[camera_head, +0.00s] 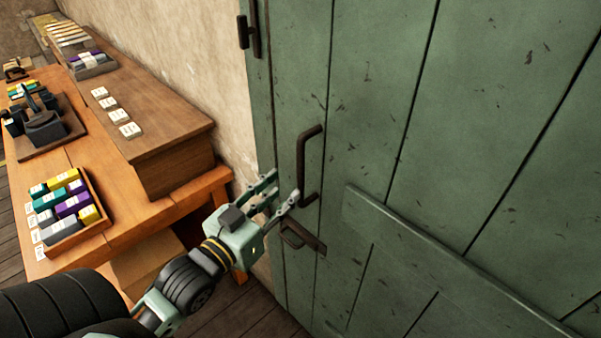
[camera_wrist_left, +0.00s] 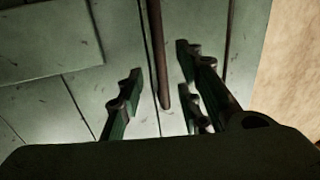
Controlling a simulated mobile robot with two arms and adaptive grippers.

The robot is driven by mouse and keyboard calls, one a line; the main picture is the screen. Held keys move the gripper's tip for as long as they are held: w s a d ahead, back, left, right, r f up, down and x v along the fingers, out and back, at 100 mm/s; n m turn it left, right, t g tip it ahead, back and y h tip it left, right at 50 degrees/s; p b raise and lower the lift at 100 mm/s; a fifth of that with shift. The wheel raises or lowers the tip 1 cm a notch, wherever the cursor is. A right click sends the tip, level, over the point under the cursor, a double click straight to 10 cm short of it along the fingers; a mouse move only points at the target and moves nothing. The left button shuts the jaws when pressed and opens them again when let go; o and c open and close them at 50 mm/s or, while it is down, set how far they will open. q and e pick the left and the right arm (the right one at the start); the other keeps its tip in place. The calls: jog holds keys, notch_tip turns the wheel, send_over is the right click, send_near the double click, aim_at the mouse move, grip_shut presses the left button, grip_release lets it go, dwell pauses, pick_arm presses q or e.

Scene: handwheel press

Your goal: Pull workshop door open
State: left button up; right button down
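The green plank workshop door (camera_head: 390,120) fills the right of the head view and looks shut. A dark vertical pull handle (camera_head: 301,165) is fixed near its left edge, with a dark latch piece (camera_head: 303,236) below. My left gripper (camera_head: 286,187) is open beside the lower part of the handle. In the left wrist view, the handle bar (camera_wrist_left: 160,60) runs down between the spread fingers of my left gripper (camera_wrist_left: 158,88), and I see no finger closed on it. My right gripper is not in view.
A wooden workbench (camera_head: 110,225) stands left of the door, with a tray (camera_head: 98,222) of coloured blocks and a raised wooden box (camera_head: 150,110) on it. A dark bracket (camera_head: 249,32) sits at the door's upper left edge. Floor shows below the bench.

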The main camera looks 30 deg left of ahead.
aim_at(298, 177)
pick_arm(q)
jog(key=w+p, duration=0.2)
jog(key=w, duration=0.4)
jog(key=shift+w+d, duration=0.2)
jog(key=shift+w+f, duration=0.1)
jog(key=shift+w, duration=0.5)
jog(key=shift+c, duration=0.2)
grip_shut()
